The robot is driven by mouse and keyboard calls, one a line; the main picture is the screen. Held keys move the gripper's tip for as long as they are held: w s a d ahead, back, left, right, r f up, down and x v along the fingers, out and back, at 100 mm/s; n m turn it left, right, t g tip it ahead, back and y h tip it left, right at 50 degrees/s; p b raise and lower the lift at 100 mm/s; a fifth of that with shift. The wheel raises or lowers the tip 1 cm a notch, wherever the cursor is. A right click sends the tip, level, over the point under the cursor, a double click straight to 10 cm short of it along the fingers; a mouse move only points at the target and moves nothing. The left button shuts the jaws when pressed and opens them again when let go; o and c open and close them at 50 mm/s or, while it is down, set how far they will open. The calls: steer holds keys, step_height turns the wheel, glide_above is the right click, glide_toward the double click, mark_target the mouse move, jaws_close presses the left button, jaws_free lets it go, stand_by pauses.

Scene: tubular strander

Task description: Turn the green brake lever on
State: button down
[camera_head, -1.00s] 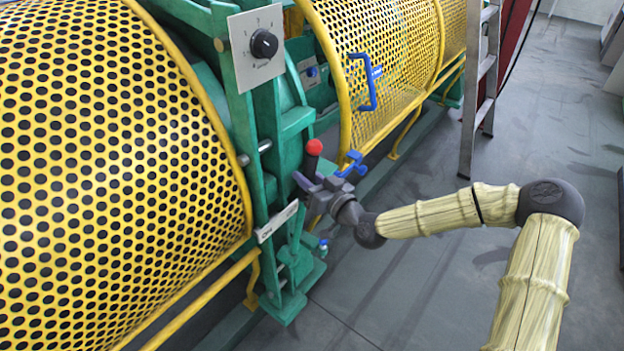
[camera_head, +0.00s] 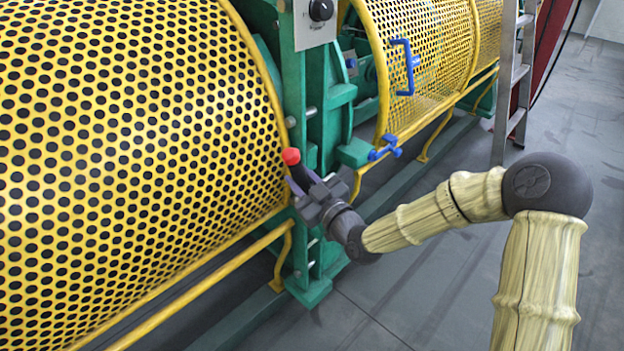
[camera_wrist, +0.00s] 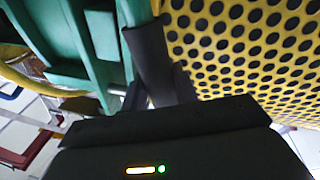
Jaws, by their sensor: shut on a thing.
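The brake lever (camera_head: 298,171) is a dark handle with a red knob (camera_head: 291,156), at the green machine post (camera_head: 293,90); the lever itself does not look green. It leans left, with its knob in front of the right edge of the near yellow guard. My gripper (camera_head: 311,189) is shut on the lever below the knob and hides its lower end and pivot. In the wrist view the dark lever (camera_wrist: 150,62) rises from between the jaws, with green machine parts on the left and yellow mesh on the right.
The near perforated yellow guard (camera_head: 140,140) fills the left. A dial panel (camera_head: 316,22) is above on the post. A blue latch (camera_head: 386,148) and a blue handle (camera_head: 404,68) are to the right. A grey ladder (camera_head: 512,85) stands beyond. The floor at right is open.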

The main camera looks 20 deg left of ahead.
steer(key=shift+s+a+f+n, duration=0.2)
steer(key=shift+s+f+n, duration=0.1)
steer(key=shift+s, duration=0.2)
steer(key=c, duration=1.1)
jaws_free()
steer(key=shift+a, duration=0.1)
steer(key=shift+s, duration=0.1)
steer(key=shift+s+d, duration=0.2)
steer(key=shift+d, duration=0.35)
steer(key=shift+f+p+v, duration=0.2)
steer(key=shift+p+v, duration=6.4)
steer(key=shift+v, duration=1.55)
